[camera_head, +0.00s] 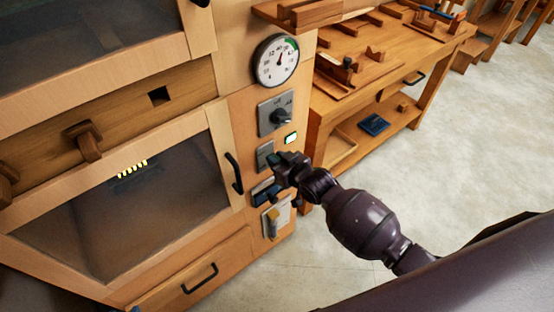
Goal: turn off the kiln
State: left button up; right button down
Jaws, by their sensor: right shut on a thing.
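The kiln (222,250) is a wooden-framed cabinet on the left, with a dark-windowed door and glowing yellow bars inside. Its right-hand panel carries a round gauge (276,61), a grey plate with a rotary knob (281,116), a lit green lamp (291,138) and a small grey switch plate (263,152). My right gripper (278,163) is at this switch plate, shut on a small control there that its fingers mostly hide. Below are a dark blue-grey fitting (263,191) and a pale plate with a yellow-brown lever (272,226). My left gripper is out of view.
A black door handle (234,173) stands out just left of my right gripper. A drawer handle (200,279) is below. A wooden workbench (385,75) with tools stands behind to the right. The pale floor (470,140) at right is open.

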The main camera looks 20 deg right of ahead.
jog(key=shift+s+f+t+b, duration=0.15)
jog(key=shift+f+t+b, duration=0.35)
jog(key=shift+f+b, duration=0.15)
pick_arm(q)
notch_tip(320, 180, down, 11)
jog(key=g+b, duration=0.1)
jog(key=b, duration=1)
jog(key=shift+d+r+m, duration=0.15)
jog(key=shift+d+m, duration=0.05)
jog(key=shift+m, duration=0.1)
pick_arm(e)
jog(key=t+y, duration=0.1)
jog(key=t, duration=0.2)
jog(key=f+t+y, duration=0.1)
jog(key=t, duration=0.2)
jog(key=f+t+y, duration=0.1)
jog(key=t, duration=0.2)
jog(key=shift+w+y, duration=0.25)
jog(key=shift+y, duration=0.05)
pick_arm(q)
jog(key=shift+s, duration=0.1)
pick_arm(e)
jog(key=c, duration=1)
grip_release()
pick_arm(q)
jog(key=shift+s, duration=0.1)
pick_arm(e)
jog(key=shift+o, duration=0.2)
